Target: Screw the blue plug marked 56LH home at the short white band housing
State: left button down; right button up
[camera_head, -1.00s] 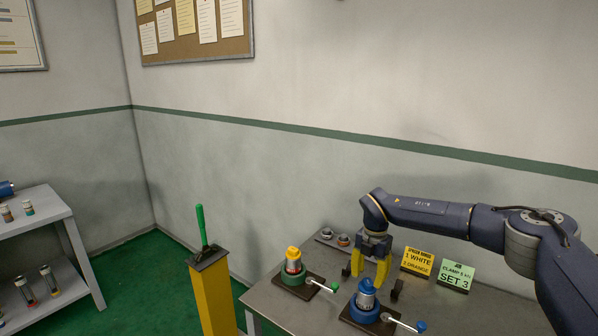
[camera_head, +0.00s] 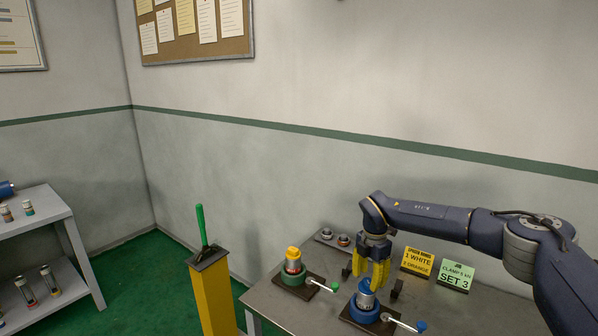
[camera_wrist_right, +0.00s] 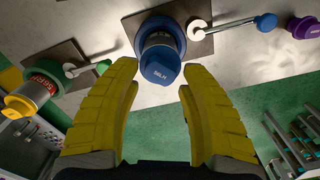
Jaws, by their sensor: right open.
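The blue plug (camera_wrist_right: 160,67), marked 56LH, sits on top of a grey metal housing (camera_wrist_right: 160,37) held in the blue vise (camera_head: 362,315). In the head view the plug (camera_head: 365,287) is just below and in front of my right fingers. My right gripper (camera_head: 369,272) is open, its yellow fingers pointing down. In the right wrist view my gripper (camera_wrist_right: 159,68) has one finger on each side of the plug, with visible gaps. I cannot tell how deep the plug sits, and the white band is not clear. My left gripper is not in view.
A green vise (camera_head: 294,281) holds a housing with a yellow plug (camera_head: 293,253) to the left. Vise handles stick out to the right. A yellow card (camera_head: 417,262) and a green card (camera_head: 455,275) stand behind. A yellow post (camera_head: 216,295) with a green lever stands left of the table.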

jog(key=shift+f, duration=0.65)
jog(key=shift+c, duration=0.3)
grip_shut()
jog(key=n, duration=0.6)
jog(key=shift+n, duration=0.4)
jog(key=n, duration=0.4)
jog(key=shift+n, duration=1.8)
